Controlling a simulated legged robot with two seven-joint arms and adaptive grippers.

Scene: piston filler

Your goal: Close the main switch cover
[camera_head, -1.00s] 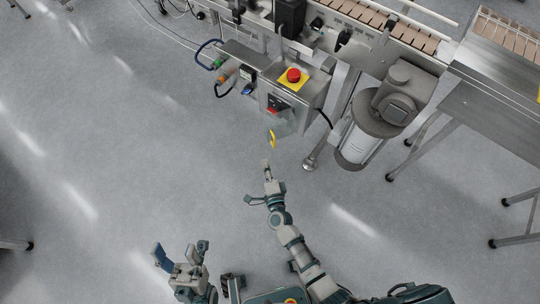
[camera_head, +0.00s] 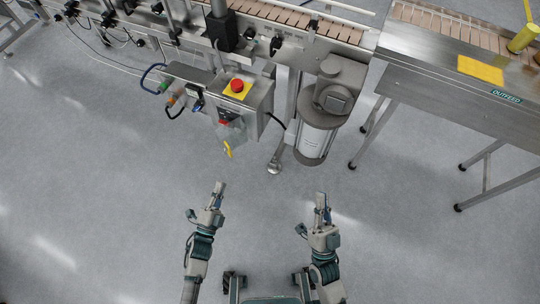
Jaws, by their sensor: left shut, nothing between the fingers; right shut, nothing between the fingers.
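The control box (camera_head: 256,104) has a red button on a yellow plate (camera_head: 237,87) on top. The red main switch (camera_head: 224,121) is on its front face. A see-through cover (camera_head: 234,133) shows at the switch, with a yellow piece (camera_head: 228,149) hanging below it; its exact angle is too small to tell. My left gripper (camera_head: 220,187) is shut and empty, below the yellow piece in the picture and apart from it. My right gripper (camera_head: 321,199) is shut and empty, further right over open floor, apart from the box.
A grey motor with a pale cylinder (camera_head: 316,140) stands right of the box, with a metal foot (camera_head: 274,168) beside it. Cable loops and connectors (camera_head: 170,98) stick out left of the box. The conveyor (camera_head: 300,20) runs behind. The floor before the box is clear.

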